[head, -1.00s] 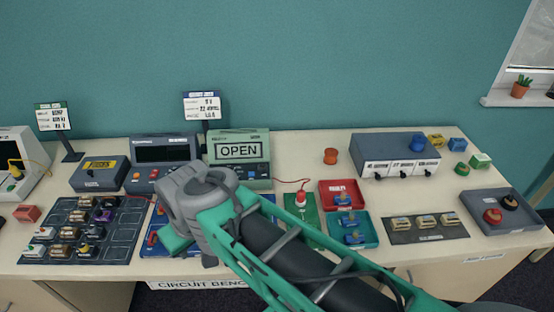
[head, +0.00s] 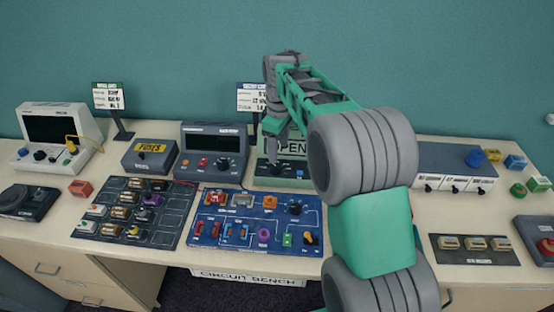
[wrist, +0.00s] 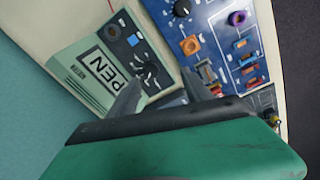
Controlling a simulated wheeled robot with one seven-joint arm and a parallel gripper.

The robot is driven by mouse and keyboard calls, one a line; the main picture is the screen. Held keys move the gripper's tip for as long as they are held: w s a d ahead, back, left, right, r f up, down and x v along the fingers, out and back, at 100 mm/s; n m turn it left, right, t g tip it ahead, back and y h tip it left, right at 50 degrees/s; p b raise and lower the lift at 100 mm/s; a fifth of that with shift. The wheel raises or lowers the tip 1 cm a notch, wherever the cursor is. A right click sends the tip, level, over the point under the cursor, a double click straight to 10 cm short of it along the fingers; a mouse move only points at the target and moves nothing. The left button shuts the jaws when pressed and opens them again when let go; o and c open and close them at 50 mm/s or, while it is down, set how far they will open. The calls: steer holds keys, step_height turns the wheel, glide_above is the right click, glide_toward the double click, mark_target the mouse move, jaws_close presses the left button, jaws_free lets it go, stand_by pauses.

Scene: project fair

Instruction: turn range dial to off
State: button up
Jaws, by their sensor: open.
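The green meter (head: 262,178) with the OPEN display stands at the back of the bench, partly hidden by my arm in the head view. In the head view my gripper (head: 282,130) is above and in front of the meter; contact with the dial is not visible.
The blue circuit board (head: 240,250) lies in front of the meter. A grey bench unit with a dark screen (head: 214,150) stands at the left of the meter, with a sign (head: 251,97) behind. A grey box with switches (head: 455,170) is at the right.

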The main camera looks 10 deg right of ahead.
mark_target(276, 166)
steer(key=w+f+n, duration=0.2)
steer(key=w+f, duration=0.1)
steer(key=w, duration=0.1)
steer(key=shift+d+f+g, duration=0.1)
steer(key=shift+f+g, duration=0.2)
steer(key=shift+f, duration=0.1)
step_height(276, 166, down, 7)
steer(key=shift+f+p, duration=0.15)
steer(key=shift+p, duration=1)
steer(key=shift+c, duration=0.2)
jaws_close()
